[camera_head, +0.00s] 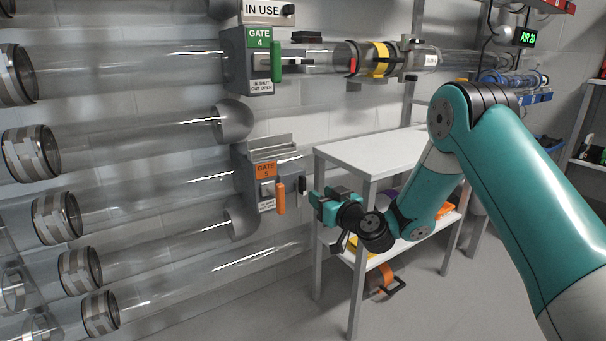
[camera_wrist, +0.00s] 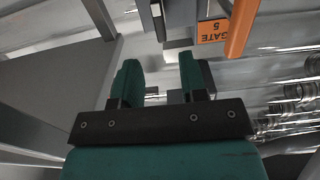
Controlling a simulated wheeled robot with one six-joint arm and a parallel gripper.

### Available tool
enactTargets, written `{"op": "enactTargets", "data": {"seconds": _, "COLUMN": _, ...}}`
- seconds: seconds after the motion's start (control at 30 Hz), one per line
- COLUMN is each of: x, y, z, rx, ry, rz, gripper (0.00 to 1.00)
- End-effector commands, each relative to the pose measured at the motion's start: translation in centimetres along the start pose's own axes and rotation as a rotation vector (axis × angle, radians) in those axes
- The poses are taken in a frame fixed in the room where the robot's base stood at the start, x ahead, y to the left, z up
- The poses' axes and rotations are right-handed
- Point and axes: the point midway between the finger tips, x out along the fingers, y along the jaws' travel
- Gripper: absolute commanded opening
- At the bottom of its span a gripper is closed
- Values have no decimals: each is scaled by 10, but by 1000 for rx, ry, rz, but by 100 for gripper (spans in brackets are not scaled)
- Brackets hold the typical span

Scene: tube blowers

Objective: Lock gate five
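Gate five is a grey box (camera_head: 255,182) on the tube bank, with an orange label reading GATE 5 (camera_head: 266,170) and an upright orange handle (camera_head: 280,198). A small black part (camera_head: 302,185) sticks out at its right side. My gripper (camera_head: 328,203) is just right of the gate, apart from the handle. In the wrist view my gripper (camera_wrist: 160,82) is open, with nothing between its fingers. There the label (camera_wrist: 212,31) is upside down, and the orange handle (camera_wrist: 240,28) lies beyond and right of the fingers. A dark-edged part (camera_wrist: 158,16) is ahead of the gap.
Gate four (camera_head: 261,70) stands above with a green handle (camera_head: 277,62), under an IN USE sign (camera_head: 265,10). Clear tubes (camera_head: 130,125) run left. A white table (camera_head: 375,150) stands behind my gripper, with items on its lower shelf. Floor in front is free.

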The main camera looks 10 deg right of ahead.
Motion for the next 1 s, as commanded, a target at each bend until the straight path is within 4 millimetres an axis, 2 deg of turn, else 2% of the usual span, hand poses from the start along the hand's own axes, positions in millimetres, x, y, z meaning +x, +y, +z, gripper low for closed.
{"op": "enactTargets", "data": {"seconds": 0.03, "x": 11, "y": -1, "z": -5, "rx": -3, "ry": 4, "rz": -2, "gripper": 39}}
{"op": "enactTargets", "data": {"seconds": 0.2, "x": 44, "y": -2, "z": -1, "rx": -4, "ry": 3, "rz": -4, "gripper": 39}}
{"op": "enactTargets", "data": {"seconds": 0.4, "x": 76, "y": -1, "z": 2, "rx": -2, "ry": 2, "rz": -3, "gripper": 39}}
{"op": "enactTargets", "data": {"seconds": 0.6, "x": 91, "y": -1, "z": 1, "rx": 1, "ry": 0, "rz": -1, "gripper": 39}}
{"op": "enactTargets", "data": {"seconds": 0.87, "x": 92, "y": 0, "z": 1, "rx": 1, "ry": 0, "rz": 0, "gripper": 39}}
{"op": "enactTargets", "data": {"seconds": 0.9, "x": 92, "y": 0, "z": 1, "rx": 1, "ry": 0, "rz": 0, "gripper": 37}}
{"op": "enactTargets", "data": {"seconds": 1.0, "x": 92, "y": 0, "z": 1, "rx": 1, "ry": 0, "rz": 0, "gripper": 14}}
